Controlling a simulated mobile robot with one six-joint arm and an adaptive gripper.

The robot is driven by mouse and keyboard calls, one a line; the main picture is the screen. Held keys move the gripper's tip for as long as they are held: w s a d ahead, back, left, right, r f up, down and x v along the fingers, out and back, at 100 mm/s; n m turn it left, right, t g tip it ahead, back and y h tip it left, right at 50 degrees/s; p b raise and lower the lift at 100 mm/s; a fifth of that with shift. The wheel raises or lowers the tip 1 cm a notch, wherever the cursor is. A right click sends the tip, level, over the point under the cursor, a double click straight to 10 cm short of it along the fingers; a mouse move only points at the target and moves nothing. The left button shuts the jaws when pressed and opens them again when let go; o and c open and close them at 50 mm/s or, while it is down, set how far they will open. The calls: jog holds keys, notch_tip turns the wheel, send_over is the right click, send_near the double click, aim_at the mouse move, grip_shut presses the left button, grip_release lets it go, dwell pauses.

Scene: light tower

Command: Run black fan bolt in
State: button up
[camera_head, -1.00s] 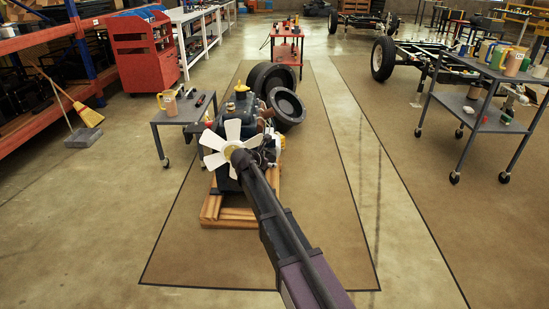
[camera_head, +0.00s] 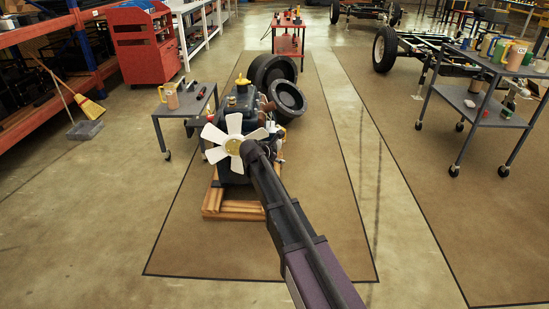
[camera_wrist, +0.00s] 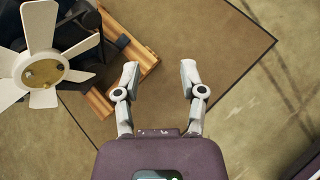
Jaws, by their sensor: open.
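The white fan (camera_head: 234,124) with its brass-coloured hub is on the front of a dark engine (camera_head: 238,108). In the wrist view the fan (camera_wrist: 39,25) is at the upper left, with its hub (camera_wrist: 43,73) showing small dark spots. I cannot tell from these which is the black bolt. My gripper (camera_wrist: 159,67) is open, with nothing between its fingers. It is to the right of the fan in the wrist view, apart from it. In the head view my arm hides the gripper and covers part of the fan's right side.
The engine stands on a wooden pallet (camera_head: 232,211) on a brown mat (camera_head: 310,200). A small grey table (camera_head: 190,104) with a cup stands left of the engine. Black wheels (camera_head: 287,99) are behind it. A grey cart (camera_head: 485,110) is at the right. Floor in front is clear.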

jog(key=s+d+f+m+g+y, duration=0.2)
jog(key=s+d+m, duration=0.3)
jog(key=s+m, duration=0.3)
jog(key=s+d+f+m+g+y, duration=0.2)
jog(key=s+d+m, duration=0.3)
jog(key=s+m, duration=0.4)
jog(key=s+d+f+m+g+y, duration=0.2)
jog(key=s+m, duration=0.7)
jog(key=s, duration=0.7)
jog(key=d+f+g, duration=0.1)
jog(key=d+g, duration=0.1)
jog(key=d, duration=0.1)
jog(key=shift+d, duration=0.25)
jog(key=shift+s, duration=0.1)
